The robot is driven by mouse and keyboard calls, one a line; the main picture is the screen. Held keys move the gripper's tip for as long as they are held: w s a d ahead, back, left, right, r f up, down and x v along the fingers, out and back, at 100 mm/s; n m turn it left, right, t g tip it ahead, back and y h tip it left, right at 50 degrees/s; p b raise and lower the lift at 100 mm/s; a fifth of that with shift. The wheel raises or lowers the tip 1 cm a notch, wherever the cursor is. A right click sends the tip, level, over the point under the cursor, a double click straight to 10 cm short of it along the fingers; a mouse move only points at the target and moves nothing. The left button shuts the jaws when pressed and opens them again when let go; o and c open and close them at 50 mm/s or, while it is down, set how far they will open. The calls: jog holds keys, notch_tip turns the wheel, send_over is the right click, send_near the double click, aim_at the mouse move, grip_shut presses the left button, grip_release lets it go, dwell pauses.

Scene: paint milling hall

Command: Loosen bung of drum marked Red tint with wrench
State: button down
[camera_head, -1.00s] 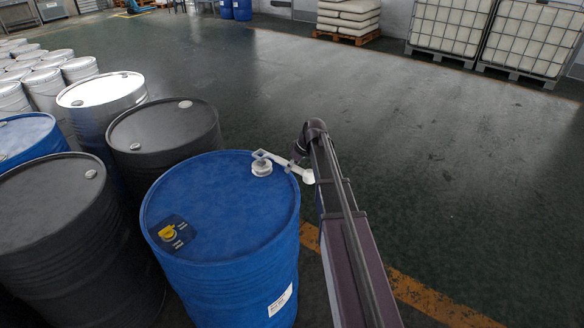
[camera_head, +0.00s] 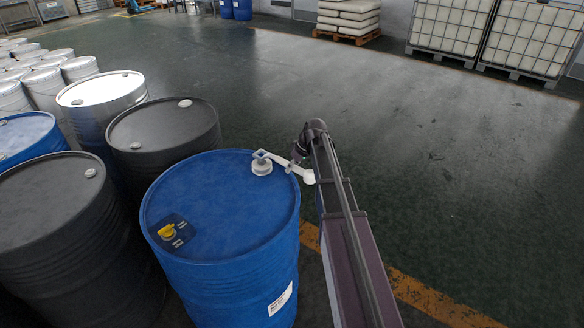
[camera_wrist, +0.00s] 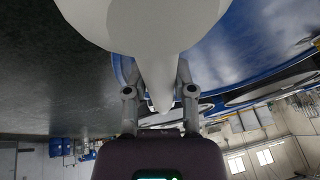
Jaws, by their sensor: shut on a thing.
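A blue drum (camera_head: 215,215) stands in front of me. It has a white bung (camera_head: 262,167) near its far right rim and a yellow cap (camera_head: 167,231) at its near left. The white label low on its side is too small to read. A white wrench (camera_head: 290,165) lies level with its head at the bung and its handle past the rim. My gripper (camera_head: 297,158) is at the handle near the rim. In the wrist view my gripper (camera_wrist: 160,95) is shut on the wrench's white handle (camera_wrist: 155,70). The bung's fit in the wrench head is not clear.
A dark drum (camera_head: 165,130) and a grey-topped drum (camera_head: 45,205) crowd the left side, with a second blue drum (camera_head: 28,135) behind. White containers (camera_head: 540,35) stand at the back right. The floor (camera_head: 430,170) to the right is clear.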

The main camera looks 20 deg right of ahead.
jog(key=shift+f, duration=0.1)
dwell(0.3)
jog(key=shift+f+b, duration=0.4)
jog(key=shift+b, duration=0.1)
jog(key=shift+f+b, duration=1.4)
dwell(1.2)
jog(key=shift+d, duration=0.1)
dwell(0.3)
jog(key=shift+w+d+n+g, duration=0.5)
jog(key=shift+w+d+n, duration=0.95)
jog(key=shift+d+n, duration=0.15)
jog(key=shift+w+d+n+g+y, duration=0.15)
jog(key=shift+w+d+n+g, duration=0.2)
jog(key=shift+w+d+n, duration=0.45)
jog(key=shift+w+d+n+g+y, duration=0.15)
jog(key=shift+w+d+n+g, duration=0.3)
jog(key=shift+w+n, duration=0.5)
